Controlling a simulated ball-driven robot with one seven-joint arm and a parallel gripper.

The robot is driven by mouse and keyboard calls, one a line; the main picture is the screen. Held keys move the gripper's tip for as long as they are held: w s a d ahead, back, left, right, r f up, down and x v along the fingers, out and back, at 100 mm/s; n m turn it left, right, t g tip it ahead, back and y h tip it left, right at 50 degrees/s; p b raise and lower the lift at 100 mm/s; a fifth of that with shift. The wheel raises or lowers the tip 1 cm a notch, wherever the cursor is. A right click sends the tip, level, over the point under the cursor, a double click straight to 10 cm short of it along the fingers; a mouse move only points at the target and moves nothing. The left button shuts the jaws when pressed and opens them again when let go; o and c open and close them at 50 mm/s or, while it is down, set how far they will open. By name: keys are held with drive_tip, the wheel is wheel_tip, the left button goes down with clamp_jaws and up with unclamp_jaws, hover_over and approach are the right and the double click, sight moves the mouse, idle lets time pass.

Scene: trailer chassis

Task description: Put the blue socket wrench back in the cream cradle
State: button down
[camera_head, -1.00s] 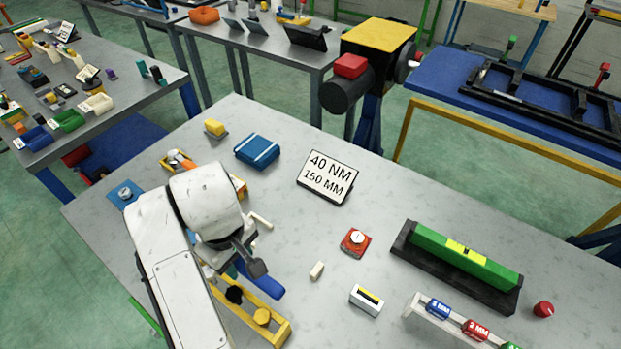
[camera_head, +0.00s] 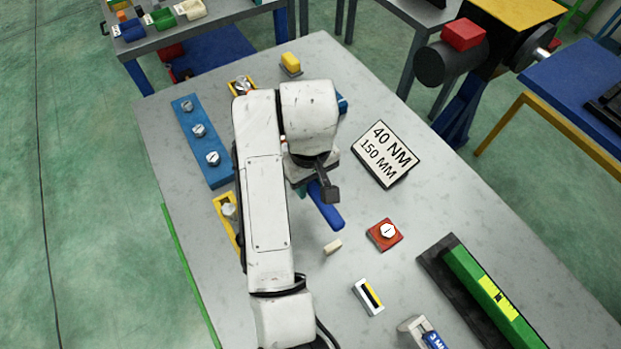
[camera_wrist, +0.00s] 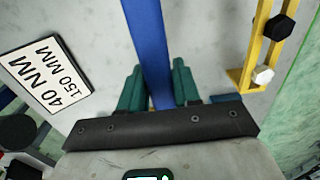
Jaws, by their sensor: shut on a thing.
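The blue socket wrench shows as a blue handle (camera_head: 328,212) in the head view, sticking out from under my gripper (camera_head: 308,186). In the wrist view, the blue bar (camera_wrist: 146,40) runs between the green fingers of my gripper (camera_wrist: 157,88), which is shut on it. The wrench's other end is hidden by my arm in the head view. A small cream block (camera_head: 333,246) stands on the grey table just in front of the handle's end. It may be part of the cream cradle; the rest of the cradle is not visible. I cannot tell how high the wrench is held.
A blue strip with several bolts (camera_head: 188,106) and a yellow frame (camera_head: 223,203) lie left of my arm. A red block with a dial (camera_head: 385,234), a sign (camera_head: 388,152) and a green level (camera_head: 488,291) stand to the right. Bare table surrounds the cream block.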

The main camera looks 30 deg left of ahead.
drive_tip(key=shift+f+b, duration=1.8)
drive_tip(key=shift+f, duration=3.35)
drive_tip(key=shift+a+p, duration=0.1)
drive_tip(key=shift+p, duration=0.7)
drive_tip(key=shift+c, duration=1.2)
unclamp_jaws()
drive_tip(key=shift+s, duration=0.1)
drive_tip(key=shift+r, duration=0.1)
drive_tip(key=shift+r+p, duration=1.25)
drive_tip(key=shift+r, duration=2.6)
